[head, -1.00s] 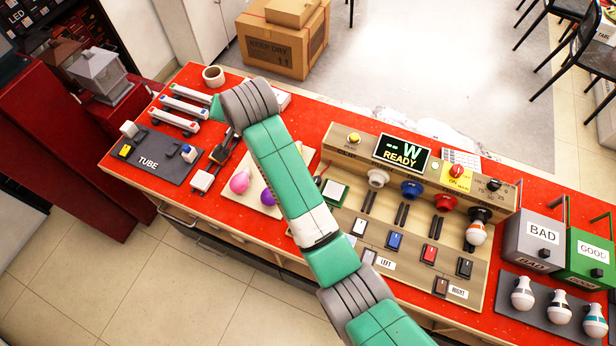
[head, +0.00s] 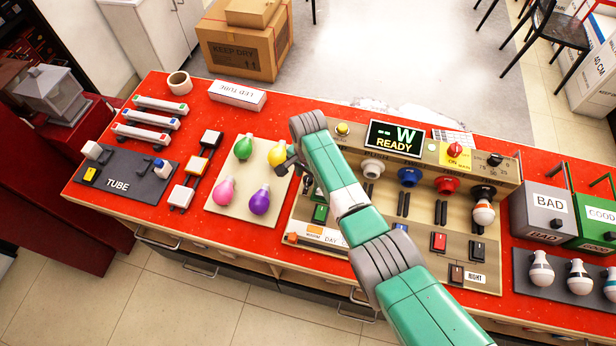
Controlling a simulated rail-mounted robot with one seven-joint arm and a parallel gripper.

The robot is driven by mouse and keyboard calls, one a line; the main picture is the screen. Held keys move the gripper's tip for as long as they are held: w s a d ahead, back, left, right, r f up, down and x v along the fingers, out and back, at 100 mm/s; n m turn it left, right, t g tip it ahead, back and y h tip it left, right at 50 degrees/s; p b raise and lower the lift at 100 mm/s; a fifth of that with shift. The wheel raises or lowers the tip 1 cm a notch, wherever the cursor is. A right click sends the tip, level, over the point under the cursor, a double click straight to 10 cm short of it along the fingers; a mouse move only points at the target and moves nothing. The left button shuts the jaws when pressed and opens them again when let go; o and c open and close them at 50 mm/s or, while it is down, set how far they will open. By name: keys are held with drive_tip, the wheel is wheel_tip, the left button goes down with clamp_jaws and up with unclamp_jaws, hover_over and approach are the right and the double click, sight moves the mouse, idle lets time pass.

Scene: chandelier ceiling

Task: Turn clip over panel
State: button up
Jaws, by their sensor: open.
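The beige panel (head: 422,208) stands on the red bench with a row of white, blue, red and black sockets, slots and small switches. Its display (head: 394,137) reads "W READY". My gripper (head: 284,168) is small and dark, open, pointing down beside the yellow bulb (head: 277,153) at the panel's left edge. Nothing shows held in it. I cannot clearly make out a clip; small parts near the panel's left end are partly covered.
A beige board (head: 228,206) holds green, pink and purple bulbs. Left are a TUBE block (head: 118,184), several tubes (head: 148,120), a tape roll (head: 179,82) and an LED TUBE box (head: 237,95). BAD (head: 540,216) and GOOD (head: 598,221) bins stand at right.

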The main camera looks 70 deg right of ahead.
drive_tip(key=shift+f, duration=0.25)
drive_tip(key=shift+c, duration=0.5)
drive_tip(key=c, duration=0.9)
